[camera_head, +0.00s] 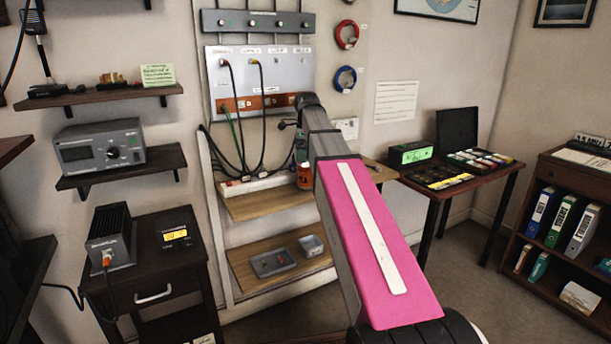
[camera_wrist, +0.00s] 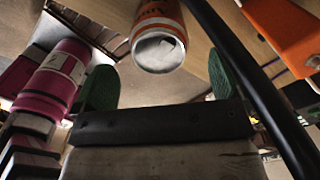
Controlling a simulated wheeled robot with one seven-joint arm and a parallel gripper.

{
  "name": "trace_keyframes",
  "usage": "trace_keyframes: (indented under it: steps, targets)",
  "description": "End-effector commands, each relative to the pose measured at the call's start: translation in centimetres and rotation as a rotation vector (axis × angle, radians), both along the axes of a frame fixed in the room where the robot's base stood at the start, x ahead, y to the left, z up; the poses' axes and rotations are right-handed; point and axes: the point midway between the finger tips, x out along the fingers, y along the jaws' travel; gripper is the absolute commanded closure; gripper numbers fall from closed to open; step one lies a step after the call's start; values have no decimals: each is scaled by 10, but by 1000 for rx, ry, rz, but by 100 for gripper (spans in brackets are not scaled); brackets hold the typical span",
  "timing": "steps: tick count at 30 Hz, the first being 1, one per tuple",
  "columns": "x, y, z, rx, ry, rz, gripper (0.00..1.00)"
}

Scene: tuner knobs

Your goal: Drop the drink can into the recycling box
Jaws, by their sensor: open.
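The orange drink can (camera_head: 305,176) stands on the upper wooden shelf below the cable panel, just left of my arm. In the wrist view the can (camera_wrist: 158,38) is at the top centre, with its pale round end facing the camera. My gripper (camera_wrist: 160,72) is open, with one green finger on each side of the picture. The can lies beyond and roughly between the fingers, and I see no contact. In the head view my gripper is mostly hidden by my arm. I cannot make out a recycling box in either view.
A black cable (camera_wrist: 250,80) crosses the wrist view close to the right finger. Several cables (camera_head: 237,150) hang from the panel left of the can. A power strip (camera_head: 252,183) lies beside the can. A lower shelf (camera_head: 250,275) holds small boxes. Open floor shows at the right.

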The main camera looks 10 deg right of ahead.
Motion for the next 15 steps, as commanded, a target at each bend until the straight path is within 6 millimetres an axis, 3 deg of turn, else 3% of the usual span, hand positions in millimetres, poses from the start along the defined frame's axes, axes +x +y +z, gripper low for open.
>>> trace_keyframes:
  steps: [15]
  targets:
    - [0,2,-51,0,0,1,1]
